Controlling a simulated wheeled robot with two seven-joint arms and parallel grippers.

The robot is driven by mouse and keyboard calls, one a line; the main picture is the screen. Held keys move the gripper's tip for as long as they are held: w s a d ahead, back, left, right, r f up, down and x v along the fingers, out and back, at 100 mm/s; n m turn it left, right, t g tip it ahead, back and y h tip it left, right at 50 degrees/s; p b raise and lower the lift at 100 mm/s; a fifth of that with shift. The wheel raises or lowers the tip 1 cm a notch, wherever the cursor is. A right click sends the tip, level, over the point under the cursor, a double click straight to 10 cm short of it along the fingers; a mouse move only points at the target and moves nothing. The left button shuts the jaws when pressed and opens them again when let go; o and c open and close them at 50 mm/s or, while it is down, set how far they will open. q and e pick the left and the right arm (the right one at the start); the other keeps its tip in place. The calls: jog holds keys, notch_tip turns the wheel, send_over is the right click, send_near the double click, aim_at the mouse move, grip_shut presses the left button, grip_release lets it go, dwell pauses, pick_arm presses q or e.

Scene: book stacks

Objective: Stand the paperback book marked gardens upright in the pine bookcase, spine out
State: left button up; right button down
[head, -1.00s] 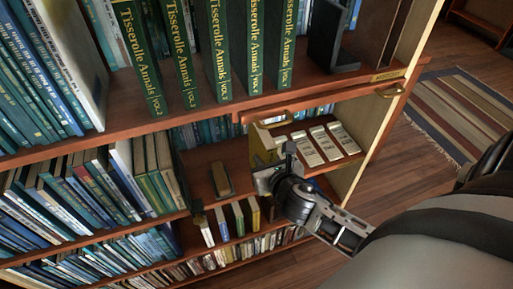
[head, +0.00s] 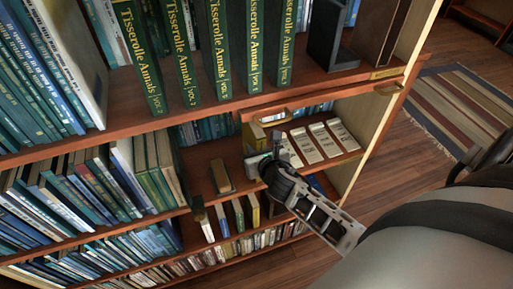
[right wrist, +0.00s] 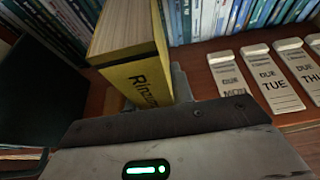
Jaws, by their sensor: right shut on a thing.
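My right gripper (head: 260,164) is shut on a yellow book (head: 255,137) at a middle shelf of the wooden bookcase (head: 199,162). In the right wrist view the yellow book (right wrist: 148,80) stands roughly upright. Its yellow spine faces the camera, with black lettering that starts "Rinzo"; the lower lettering is hidden by the gripper. The word gardens is not readable. Its pale top page edges show. I cannot tell whether its bottom touches the shelf. My left gripper is not in view.
Large green volumes (head: 218,50) fill the shelf above.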

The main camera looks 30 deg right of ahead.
jog(key=shift+f, duration=0.15)
jog(key=c, duration=1.2)
grip_release()
jog(key=v, duration=1.2)
jog(key=s+a+f+m+g+y, duration=0.1)
jog(key=s+a+f+m+y, duration=0.2)
jog(key=m, duration=1.2)
jog(key=s+a+f+m+g+y, duration=0.2)
jog(key=s+a+f+m, duration=0.3)
jog(key=m, duration=1)
jog(key=shift+s+a+f+m+y, duration=0.2)
jog(key=shift+a+f+m+y, duration=0.2)
jog(key=shift+a, duration=1.45)
